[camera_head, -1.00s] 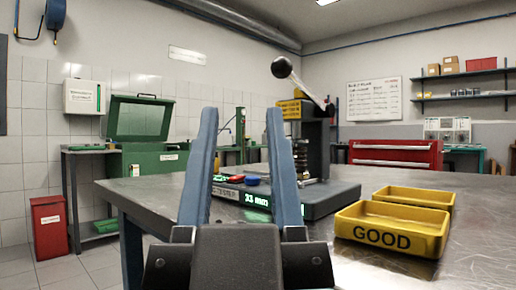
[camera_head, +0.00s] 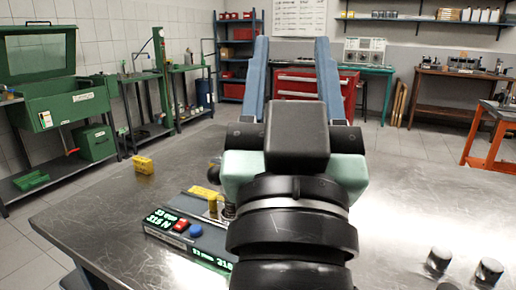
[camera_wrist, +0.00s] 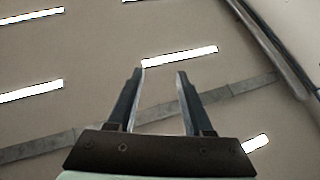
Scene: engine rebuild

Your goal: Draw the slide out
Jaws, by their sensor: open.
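My gripper (camera_head: 292,42) is raised above the steel bench in the head view, with its two blue-grey fingers apart and nothing between them. In the wrist view, my gripper (camera_wrist: 159,72) points up at the ceiling. Below and left of it in the head view is a dark tester (camera_head: 190,234) with lit green readouts, a red button and a blue button. My arm hides much of this tester. I cannot make out a part that is clearly the slide.
The steel bench (camera_head: 110,218) has a yellow block (camera_head: 143,164) at its far left and metal cylinders (camera_head: 489,270) at front right. Its right middle is clear. Behind are a green washer (camera_head: 65,100), a red tool cabinet (camera_head: 300,88) and an orange stand (camera_head: 490,140).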

